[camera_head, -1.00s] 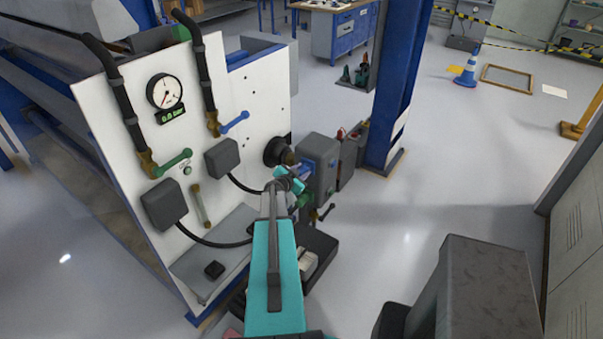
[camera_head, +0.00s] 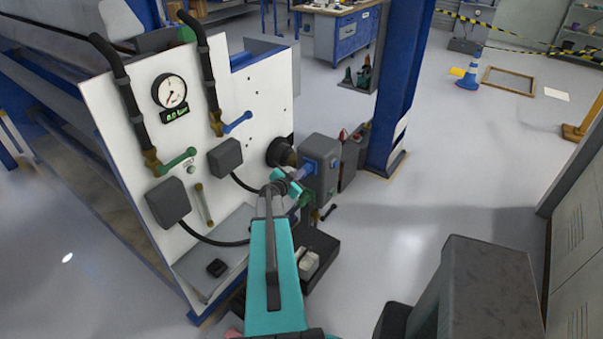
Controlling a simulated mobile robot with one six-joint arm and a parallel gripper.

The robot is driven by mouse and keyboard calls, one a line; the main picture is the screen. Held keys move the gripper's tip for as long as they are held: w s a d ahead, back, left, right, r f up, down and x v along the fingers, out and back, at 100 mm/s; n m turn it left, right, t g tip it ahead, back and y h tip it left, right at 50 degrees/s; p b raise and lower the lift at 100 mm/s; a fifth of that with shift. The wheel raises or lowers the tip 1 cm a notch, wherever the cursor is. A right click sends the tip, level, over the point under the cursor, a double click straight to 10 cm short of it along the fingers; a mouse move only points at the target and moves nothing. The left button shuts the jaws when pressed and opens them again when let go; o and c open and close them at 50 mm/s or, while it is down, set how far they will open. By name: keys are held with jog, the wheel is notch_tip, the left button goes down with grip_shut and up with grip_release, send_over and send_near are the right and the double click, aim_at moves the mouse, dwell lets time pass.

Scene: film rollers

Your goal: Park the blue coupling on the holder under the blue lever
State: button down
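The blue lever (camera_head: 237,122) is on the white panel (camera_head: 255,130), below a black hose. A dark grey box (camera_head: 225,157) with a black cable sits under it and may be the holder. My gripper (camera_head: 288,182), with teal fingers, is low in front of the panel's right edge. A small blue-violet piece (camera_head: 300,172), probably the blue coupling, is at the fingertips, beside a grey block (camera_head: 322,165) with a blue fitting (camera_head: 310,166). I cannot tell whether the fingers are shut on it or whether it touches the fitting.
A green lever (camera_head: 176,160) and a second dark box (camera_head: 167,202) are on the panel's left. A pressure gauge (camera_head: 170,91) is above them. A black round fitting (camera_head: 281,153) sticks out close behind my gripper. A blue column (camera_head: 393,90) stands behind the block.

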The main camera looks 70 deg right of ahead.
jog(key=shift+w+a+f, duration=0.15)
jog(key=shift+f, duration=0.05)
jog(key=shift+v, duration=0.85)
jog(key=shift+r, duration=0.15)
jog(key=w+a, duration=0.2)
jog(key=a, duration=0.6)
jog(key=shift+a, duration=0.3)
jog(key=shift+w, duration=0.1)
jog(key=shift+d, duration=0.2)
jog(key=s+d, duration=0.1)
jog(key=d, duration=0.6)
jog(key=shift+s, duration=0.4)
dwell(1.4)
